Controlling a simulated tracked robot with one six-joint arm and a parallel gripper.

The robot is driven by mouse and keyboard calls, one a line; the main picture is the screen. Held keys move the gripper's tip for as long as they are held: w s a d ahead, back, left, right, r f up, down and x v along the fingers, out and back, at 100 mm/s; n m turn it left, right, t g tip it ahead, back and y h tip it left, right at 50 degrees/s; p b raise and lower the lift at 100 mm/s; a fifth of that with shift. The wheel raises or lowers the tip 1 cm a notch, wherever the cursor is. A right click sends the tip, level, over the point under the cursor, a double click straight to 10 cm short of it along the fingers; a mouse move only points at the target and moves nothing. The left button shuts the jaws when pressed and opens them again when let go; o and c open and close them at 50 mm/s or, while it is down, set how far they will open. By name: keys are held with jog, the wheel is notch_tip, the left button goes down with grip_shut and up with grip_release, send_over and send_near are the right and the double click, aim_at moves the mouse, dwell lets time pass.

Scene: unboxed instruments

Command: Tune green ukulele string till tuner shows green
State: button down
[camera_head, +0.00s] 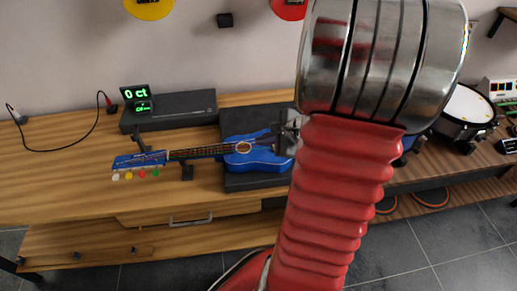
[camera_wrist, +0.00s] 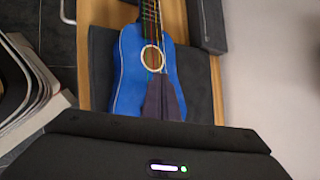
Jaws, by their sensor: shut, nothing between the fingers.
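The blue ukulele (camera_head: 258,157) lies with its body on a dark pad and its neck pointing left. Its pegs at the head end are white, yellow, red and green; the green peg (camera_head: 155,171) is nearest the neck. The tuner (camera_head: 135,93) shows green digits reading "0 ct", with a smaller green readout below. My gripper (camera_head: 280,130) is over the right end of the ukulele body, far from the pegs. In the wrist view my gripper (camera_wrist: 156,78) is shut and empty, covering the lower body below the sound hole; contact cannot be told. The pegs are outside that view.
The dark pad (camera_head: 245,183) lies on a wooden bench (camera_head: 60,180). A black box (camera_head: 185,110) stands behind the neck, and a dark support (camera_head: 187,173) is under it. A drum (camera_head: 465,110) stands at the right. A black cable (camera_head: 75,145) lies at the left.

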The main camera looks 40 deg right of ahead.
jog(key=shift+f, duration=0.65)
dwell(1.2)
jog(key=shift+r, duration=0.75)
jog(key=shift+r, duration=0.1)
notch_tip(320, 180, up, 5)
jog(key=shift+f, duration=0.1)
dwell(0.6)
jog(key=c, duration=2.5)
grip_release()
jog(key=shift+s, duration=0.15)
jog(key=shift+c, duration=0.2)
